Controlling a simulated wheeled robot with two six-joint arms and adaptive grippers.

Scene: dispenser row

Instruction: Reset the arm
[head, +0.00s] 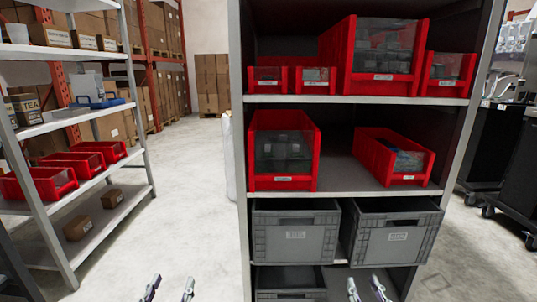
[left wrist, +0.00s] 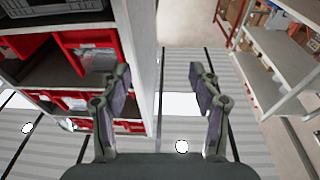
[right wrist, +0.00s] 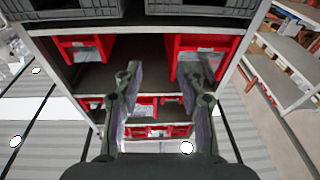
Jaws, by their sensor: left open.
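My left gripper (head: 169,288) shows at the bottom edge of the head view, left of the shelf unit, with its two fingertips apart. In the left wrist view the left gripper (left wrist: 160,85) is open and empty. My right gripper (head: 365,288) is at the bottom edge of the head view, in front of the lower shelf, right of centre. In the right wrist view the right gripper (right wrist: 160,80) has its fingers apart with nothing held between them. Most of both arms is out of the head view.
The shelf unit (head: 240,150) ahead holds several red bins, including a left bin (head: 284,183) and a right bin (head: 405,180), above grey crates (head: 295,237). A side rack (head: 140,140) with red bins and boxes stands left. The floor (head: 185,200) between them is clear.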

